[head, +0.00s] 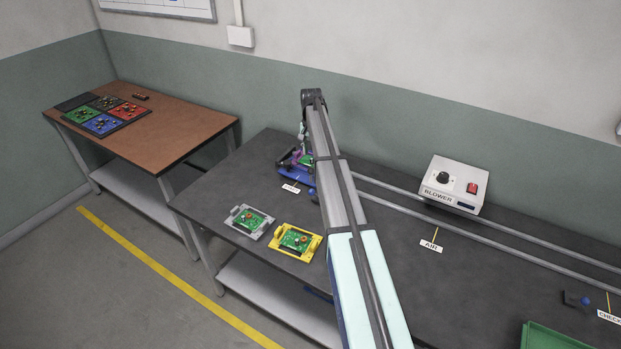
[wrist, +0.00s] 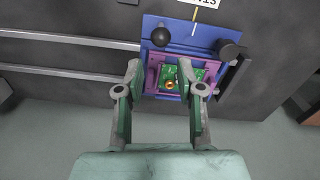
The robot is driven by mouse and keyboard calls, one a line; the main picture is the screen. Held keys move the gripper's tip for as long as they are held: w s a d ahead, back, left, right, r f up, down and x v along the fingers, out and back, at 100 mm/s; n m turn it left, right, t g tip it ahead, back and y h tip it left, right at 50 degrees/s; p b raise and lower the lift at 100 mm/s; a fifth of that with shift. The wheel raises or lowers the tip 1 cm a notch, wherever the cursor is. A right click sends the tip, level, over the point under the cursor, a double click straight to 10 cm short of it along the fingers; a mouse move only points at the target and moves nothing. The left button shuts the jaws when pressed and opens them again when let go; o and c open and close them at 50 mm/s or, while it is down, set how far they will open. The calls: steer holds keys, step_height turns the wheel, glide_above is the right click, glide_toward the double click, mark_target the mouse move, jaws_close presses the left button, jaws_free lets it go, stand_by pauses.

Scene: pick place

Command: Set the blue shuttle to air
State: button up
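The blue shuttle (head: 290,174) is at the left end of the rails, partly hidden by my arm. In the wrist view the blue shuttle (wrist: 203,31) carries a purple carrier (wrist: 152,75) with a green circuit board (wrist: 184,72). A dark round knob (wrist: 160,36) stands on the shuttle, with another dark knob at its right. My gripper (wrist: 168,77) has its fingers well apart over the near side of the purple carrier. I see nothing clamped between them. The AIR label (head: 431,246) with its yellow line is right of my arm, along the rails.
The rails (head: 480,231) run right past the BLOWER box (head: 455,185) towards the CHECK label (head: 609,317). A grey carrier (head: 249,221) and a yellow carrier (head: 295,241) with boards lie in front. A green tray (head: 550,338) is at lower right.

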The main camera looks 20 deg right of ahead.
mark_target(311, 175)
step_height(311, 175, down, 13)
steer(key=b, duration=0.4)
steer(key=shift+w, duration=0.1)
jaws_close()
